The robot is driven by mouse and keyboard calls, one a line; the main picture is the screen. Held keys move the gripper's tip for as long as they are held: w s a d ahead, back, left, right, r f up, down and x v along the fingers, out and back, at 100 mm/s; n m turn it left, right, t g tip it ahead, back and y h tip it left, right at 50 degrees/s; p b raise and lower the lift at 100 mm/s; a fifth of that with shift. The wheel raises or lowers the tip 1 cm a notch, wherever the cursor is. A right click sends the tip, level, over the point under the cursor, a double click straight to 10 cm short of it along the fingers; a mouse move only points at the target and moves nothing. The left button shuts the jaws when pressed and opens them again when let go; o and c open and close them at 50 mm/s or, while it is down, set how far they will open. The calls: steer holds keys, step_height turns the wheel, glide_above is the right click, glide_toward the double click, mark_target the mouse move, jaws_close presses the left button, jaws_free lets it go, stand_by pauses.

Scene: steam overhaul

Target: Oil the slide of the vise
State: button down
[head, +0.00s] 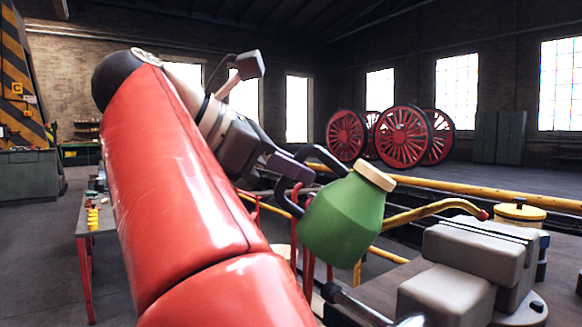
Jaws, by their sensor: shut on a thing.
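A green oil can (345,220) with a cream cap and dark handle hangs tilted in front of my gripper. My gripper (287,168) is shut on the can's dark handle. A curved yellow spout (425,210), apparently the can's, reaches right and ends in a red tip just above the grey vise (480,255). I cannot tell whether the tip touches the vise. The vise stands at the lower right on a bench, with a dark seam along its top and a metal bar at its lower left. I cannot clearly make out its slide.
A yellow lidded pot (520,211) stands behind the vise. Yellow rails (480,191) run across behind it, with red spoked wheels (402,137) farther back. A side table (97,222) with small items stands at the left. My red arm covers much of the left middle.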

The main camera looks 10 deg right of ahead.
steer(key=shift+d+r, duration=0.1)
steer(key=shift+r, duration=0.05)
steer(key=shift+d+r+y+p, duration=0.15)
steer(key=shift+r+y+p, duration=0.15)
steer(key=shift+r+p, duration=0.2)
stand_by(0.4)
steer(key=shift+s+d+r+y+p, duration=0.15)
steer(key=shift+r+y+p, duration=0.15)
steer(key=shift+r+p, duration=0.25)
steer(key=shift+f, duration=0.1)
steer(key=shift+f+b, duration=0.35)
steer(key=shift+b, duration=0.1)
steer(key=shift+f, duration=0.1)
steer(key=shift+a+f+h+b, duration=0.35)
steer(key=shift+f+h+b, duration=0.25)
steer(key=shift+b, duration=0.2)
